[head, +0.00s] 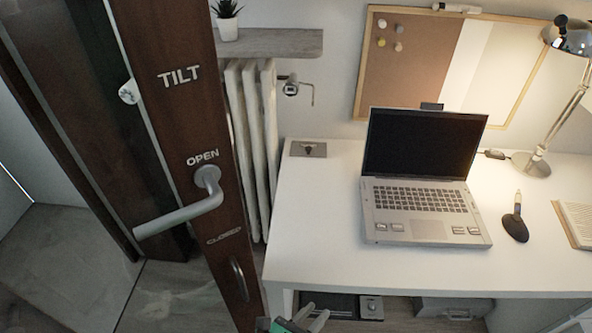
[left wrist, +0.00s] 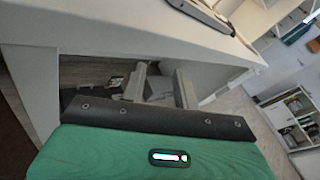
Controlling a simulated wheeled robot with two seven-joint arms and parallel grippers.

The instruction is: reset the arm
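My left gripper (head: 312,318) shows at the bottom edge of the head view, low in front of the white desk (head: 310,215). In the left wrist view its two grey fingers (left wrist: 160,88) stand apart with nothing between them. The gripper is below the desktop's level, facing the open space under the desk, and touches nothing that I can see. My right gripper's fingers do not show in either view.
A brown door (head: 180,125) with a lever handle (head: 190,205) stands at the left, close to my left arm. On the desk are an open laptop (head: 420,190), a dark mouse-like item (head: 515,228), a lamp (head: 570,95) and a book (head: 577,222). Boxes (head: 450,307) sit beneath.

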